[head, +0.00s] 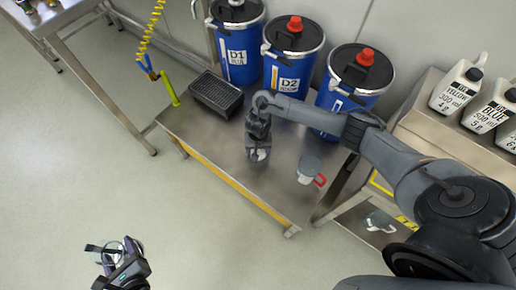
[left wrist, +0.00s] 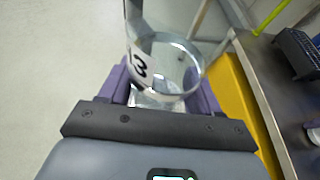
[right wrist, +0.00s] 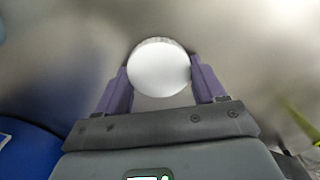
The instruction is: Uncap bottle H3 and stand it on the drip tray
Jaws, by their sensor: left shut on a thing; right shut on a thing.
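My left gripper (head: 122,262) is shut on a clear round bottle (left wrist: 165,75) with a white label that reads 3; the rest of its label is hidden. Its round rim looks open, with no cap on it. The left gripper is off the bench, at the lower left in the head view. My right gripper (head: 259,152) is low over the bench's middle, shut on a white round cap (right wrist: 159,68) with a ridged edge. I cannot tell whether the cap touches the bench. The black drip tray (head: 238,106), with a grid top, is at the bench's far left.
The steel bench (head: 215,145) has a yellow front edge. A grey-topped cup (head: 309,167) with a red handle stands right of the right gripper. Blue drums (head: 238,42) line the back. White jugs (head: 458,85) stand at the right.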

